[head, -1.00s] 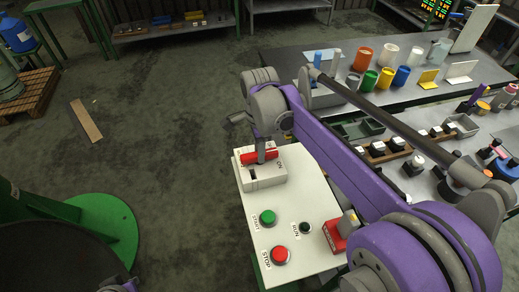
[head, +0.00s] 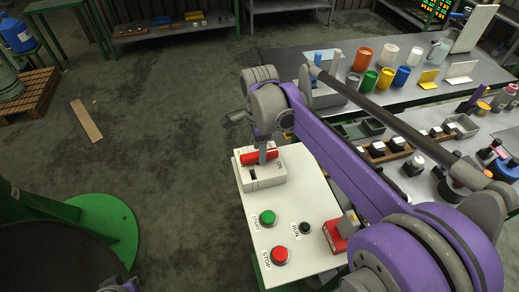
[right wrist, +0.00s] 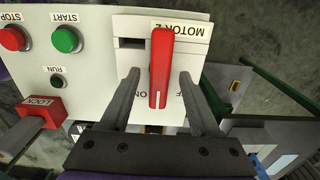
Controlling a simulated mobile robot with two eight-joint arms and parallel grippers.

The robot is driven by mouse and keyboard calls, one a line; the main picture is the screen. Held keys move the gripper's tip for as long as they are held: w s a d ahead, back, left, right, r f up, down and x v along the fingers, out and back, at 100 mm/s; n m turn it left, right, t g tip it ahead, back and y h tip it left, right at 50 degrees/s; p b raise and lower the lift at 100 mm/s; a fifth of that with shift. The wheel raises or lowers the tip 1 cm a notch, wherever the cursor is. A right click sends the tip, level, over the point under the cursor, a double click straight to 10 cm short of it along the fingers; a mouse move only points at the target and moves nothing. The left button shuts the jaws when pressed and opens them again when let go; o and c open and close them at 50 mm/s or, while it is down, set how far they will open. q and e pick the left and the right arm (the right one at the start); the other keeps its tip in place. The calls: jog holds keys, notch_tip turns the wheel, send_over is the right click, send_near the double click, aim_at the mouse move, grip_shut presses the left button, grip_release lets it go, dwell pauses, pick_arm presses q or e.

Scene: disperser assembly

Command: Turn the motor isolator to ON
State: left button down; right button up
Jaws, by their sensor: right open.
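The motor isolator is a white box (head: 262,181) with a red handle (head: 262,156) on the white panel. In the right wrist view the red handle (right wrist: 161,65) runs nearly upright below a "MOTOR 2" label. The white mark at its lower end lies between the "ON" lettering and partly hidden lettering ending in "FF". My right gripper (right wrist: 159,73) is open, with one finger on each side of the handle and visible gaps to it. In the head view my right gripper (head: 262,148) reaches down at the handle.
The panel (head: 297,225) also bears a green START button (head: 267,218), a red STOP button (head: 279,255), a dark RUN button (head: 305,228) and a red LOCK piece (head: 335,238). A bench (head: 290,58) with coloured cups stands behind.

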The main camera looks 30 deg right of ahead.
notch_tip(320, 180, up, 10)
jog(key=shift+r+p, duration=0.2)
jog(key=shift+p, duration=0.1)
dwell(0.5)
